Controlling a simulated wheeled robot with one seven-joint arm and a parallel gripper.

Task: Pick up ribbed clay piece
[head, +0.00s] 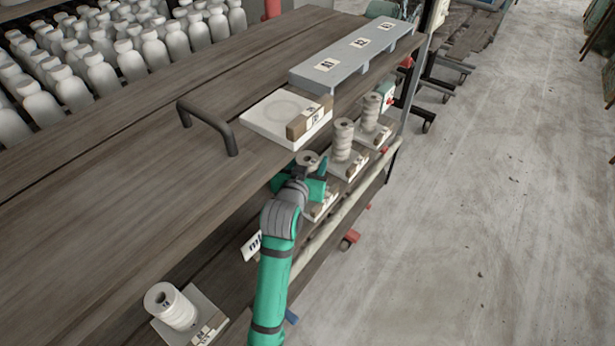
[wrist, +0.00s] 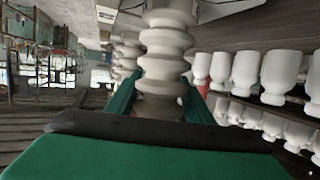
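A pale, ribbed clay piece (wrist: 165,55) stands upright close in front of the wrist camera. Its round top (head: 307,159) shows in the head view, just past the table edge. My gripper (wrist: 163,100) has its green fingers on both sides of the piece, close against its ribs. I cannot tell whether they press on it. In the head view my gripper (head: 312,188) hides most of the piece. A pale base with a brown label block (head: 322,208) shows beside the gripper. The foot of the piece is hidden.
Similar ribbed pieces stand behind it (head: 343,140), farther back (head: 372,106), and at front left (head: 172,307). The tabletop (head: 130,200) carries a black handle (head: 208,127), a white slab (head: 270,115) and a grey block (head: 350,52). White bottles (head: 150,45) crowd the far side. Floor at right is clear.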

